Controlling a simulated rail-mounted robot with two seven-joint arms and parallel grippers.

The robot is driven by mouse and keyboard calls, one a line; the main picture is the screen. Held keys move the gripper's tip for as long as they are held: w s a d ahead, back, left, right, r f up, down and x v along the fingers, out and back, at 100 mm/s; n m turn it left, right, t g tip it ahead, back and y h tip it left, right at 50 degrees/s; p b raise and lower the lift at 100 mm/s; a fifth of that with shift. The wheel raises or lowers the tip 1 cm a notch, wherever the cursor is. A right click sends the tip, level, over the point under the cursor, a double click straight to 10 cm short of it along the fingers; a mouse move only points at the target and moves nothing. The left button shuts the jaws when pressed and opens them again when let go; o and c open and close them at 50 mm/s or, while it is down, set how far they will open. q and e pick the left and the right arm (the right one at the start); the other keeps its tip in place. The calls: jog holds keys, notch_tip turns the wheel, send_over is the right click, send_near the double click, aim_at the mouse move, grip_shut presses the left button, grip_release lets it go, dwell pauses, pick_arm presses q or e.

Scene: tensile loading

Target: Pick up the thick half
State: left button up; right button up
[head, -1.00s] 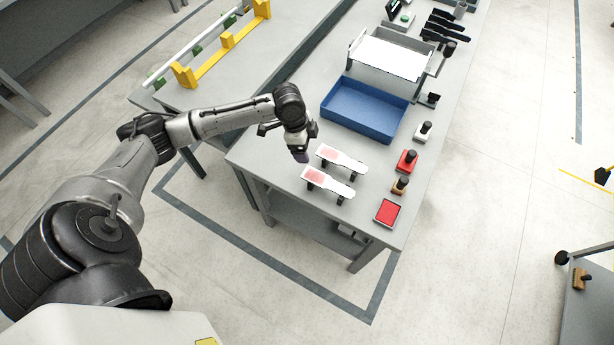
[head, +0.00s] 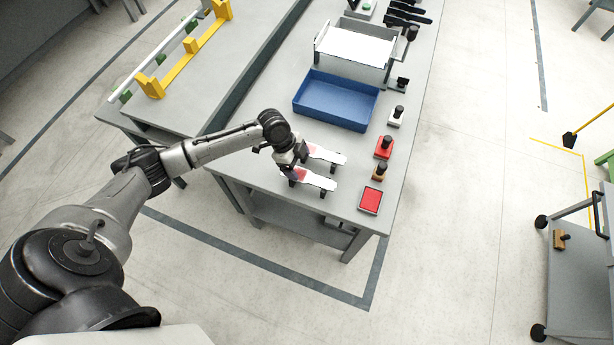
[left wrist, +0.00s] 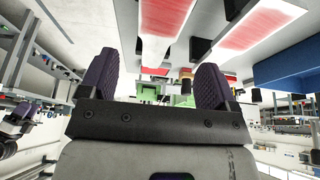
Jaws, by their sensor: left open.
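Two flat white specimen halves with reddish patches lie side by side on small dark supports at the table's near end: a farther half (head: 328,155) and a nearer half (head: 318,182). I cannot tell which is thicker. My left gripper (head: 292,170) is at their left ends and hides part of them. In the left wrist view, its two dark purple fingers (left wrist: 155,72) stand apart with nothing between them. One half (left wrist: 166,18) shows just beyond the fingers and another (left wrist: 258,30) to the right. My right gripper is not in view.
A blue tray (head: 336,102) stands behind the halves, with a white-topped box (head: 356,48) farther back. A red pad (head: 370,200) and several stamps, including a red one (head: 384,147), line the right side. A yellow rack (head: 190,60) is on the left bench.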

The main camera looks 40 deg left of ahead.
aim_at(305, 176)
pick_arm(q)
jog(key=x, duration=0.5)
jog(key=shift+s, duration=0.15)
jog(key=shift+f, duration=0.2)
jog(key=shift+f, duration=0.25)
dwell(0.5)
jog(key=shift+c, duration=0.4)
jog(key=c, duration=1)
jog(key=shift+r, duration=0.1)
